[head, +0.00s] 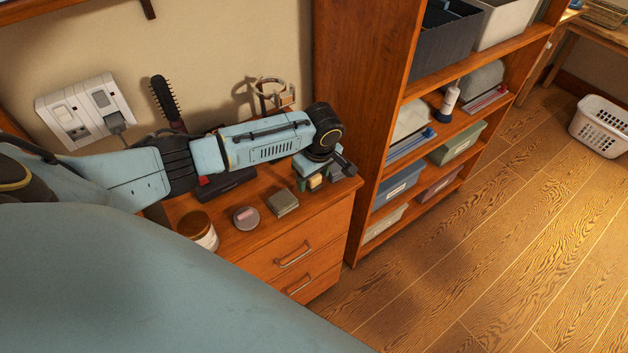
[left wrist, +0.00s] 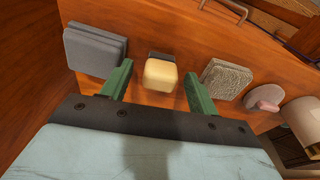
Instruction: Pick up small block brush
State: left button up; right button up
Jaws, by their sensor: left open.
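The small block brush (left wrist: 160,73) looks like a cream block with a dark strip along its far side. It lies on the wooden dresser top and partly shows in the head view (head: 315,182), under my left gripper. My left gripper (left wrist: 158,82) is open, with its green fingers on either side of the brush and a visible gap on each side. In the head view my left gripper (head: 318,179) hangs over the dresser's right front corner, and its wrist hides part of that area. My right gripper is in neither view.
A dark grey block (left wrist: 95,50) lies just left of the fingers. A tall shelf (head: 335,60) stands close right.

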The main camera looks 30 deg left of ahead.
pick_arm(q)
jog(key=shift+c, duration=0.4)
jog(key=c, duration=1)
jog(key=shift+r, duration=0.1)
notch_tip(320, 180, up, 10)
jog(key=shift+f, duration=0.1)
